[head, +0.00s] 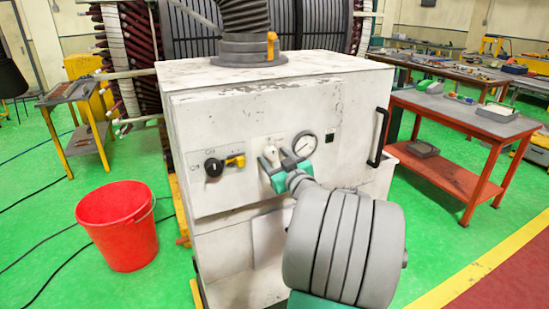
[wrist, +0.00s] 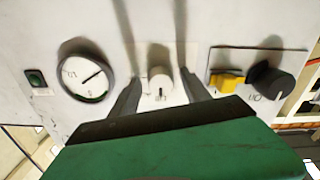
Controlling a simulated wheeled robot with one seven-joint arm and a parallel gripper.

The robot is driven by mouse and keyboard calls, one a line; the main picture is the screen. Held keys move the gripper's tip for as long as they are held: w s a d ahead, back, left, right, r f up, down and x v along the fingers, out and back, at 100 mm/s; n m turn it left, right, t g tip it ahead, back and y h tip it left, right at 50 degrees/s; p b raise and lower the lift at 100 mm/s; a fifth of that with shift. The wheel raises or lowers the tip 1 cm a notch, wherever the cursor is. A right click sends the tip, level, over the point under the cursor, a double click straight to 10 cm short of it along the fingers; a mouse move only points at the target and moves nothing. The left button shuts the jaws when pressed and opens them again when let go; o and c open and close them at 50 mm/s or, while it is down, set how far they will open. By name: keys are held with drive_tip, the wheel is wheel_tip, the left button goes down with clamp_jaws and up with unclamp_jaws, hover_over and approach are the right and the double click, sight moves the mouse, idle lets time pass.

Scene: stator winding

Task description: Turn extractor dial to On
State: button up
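A white machine cabinet (head: 225,130) has several controls on its front panel. A pale round dial (head: 270,154) sits mid-panel; it also shows in the wrist view (wrist: 160,82), with a short dark mark and a small label too blurred to read. A black dial (head: 213,168) with a yellow piece (head: 236,160) is left of it; "On" is lettered by this black dial in the wrist view (wrist: 270,82). I cannot tell which is the extractor dial. My gripper (wrist: 160,95) is open, its fingers apart on either side of the pale dial; contact is unclear.
A round gauge (head: 304,143) is close to my gripper on the right. A black handle (head: 378,137) stands out at the cabinet's right edge. A grey hose (head: 245,18) rises from its top. A red bucket (head: 118,225) stands left and a red workbench (head: 455,115) right.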

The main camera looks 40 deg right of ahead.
clamp_jaws()
idle(0.3)
drive_tip(key=shift+m, duration=0.3)
drive_tip(key=m+b, duration=0.2)
drive_tip(key=m, duration=0.1)
drive_tip(key=shift+a+f+m+b, duration=0.1)
drive_tip(key=shift+m+b, duration=0.2)
drive_tip(key=m, duration=0.4)
drive_tip(key=shift+b, duration=0.4)
drive_tip(key=m, duration=0.5)
drive_tip(key=shift+a+r, duration=0.1)
drive_tip(key=shift+r, duration=0.15)
drive_tip(key=m+p, duration=0.2)
drive_tip(key=m, duration=0.2)
drive_tip(key=shift+w+m, duration=0.1)
drive_tip(key=shift+m, duration=0.2)
